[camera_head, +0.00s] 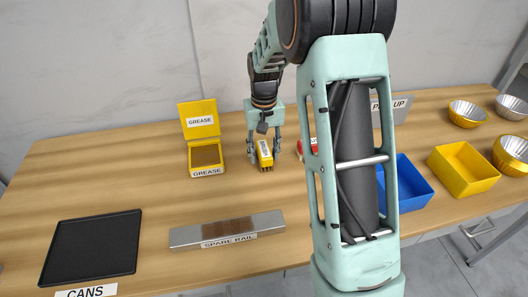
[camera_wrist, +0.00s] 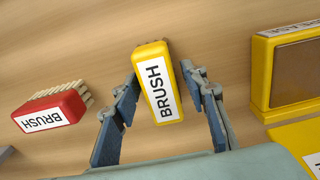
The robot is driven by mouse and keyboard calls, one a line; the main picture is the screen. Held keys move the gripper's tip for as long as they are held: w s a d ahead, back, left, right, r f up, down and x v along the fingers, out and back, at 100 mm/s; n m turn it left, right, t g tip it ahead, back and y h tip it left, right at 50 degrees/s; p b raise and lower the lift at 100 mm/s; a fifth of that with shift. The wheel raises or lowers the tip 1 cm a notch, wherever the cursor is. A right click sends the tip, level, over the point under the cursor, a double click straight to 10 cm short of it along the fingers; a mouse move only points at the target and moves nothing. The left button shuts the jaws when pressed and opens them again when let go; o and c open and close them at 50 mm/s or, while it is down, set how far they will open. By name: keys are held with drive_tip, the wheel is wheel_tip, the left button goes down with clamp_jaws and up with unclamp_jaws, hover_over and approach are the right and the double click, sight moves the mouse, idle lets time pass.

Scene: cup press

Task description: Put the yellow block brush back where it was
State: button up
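The yellow block brush (camera_head: 264,152) lies on the wooden table, just right of the yellow grease box. Its bristles point to the table's front edge. In the wrist view the brush (camera_wrist: 158,85) shows its white BRUSH label and sits between my fingers. My gripper (camera_head: 264,150) reaches down over it, with one finger on each side. In the wrist view the gripper (camera_wrist: 160,75) looks open, with narrow gaps between the fingertips and the brush. A red block brush (camera_wrist: 52,110) lies to the left in the wrist view; in the head view it (camera_head: 313,146) is partly behind my arm.
The open yellow grease box (camera_head: 207,171) stands close to my gripper. A spare rail (camera_head: 226,231) and black cans tray (camera_head: 90,248) lie nearer the front. A blue bin (camera_head: 412,190), yellow bin (camera_head: 463,169) and several cups stand at the right. The table between brush and rail is clear.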

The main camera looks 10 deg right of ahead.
sight(264, 148)
drive_tip(key=shift+o, duration=0.3)
drive_tip(key=shift+r, duration=0.15)
wheel_tip(264, 148, up, 12)
drive_tip(key=p, duration=0.1)
drive_tip(key=shift+r, duration=0.1)
idle(0.4)
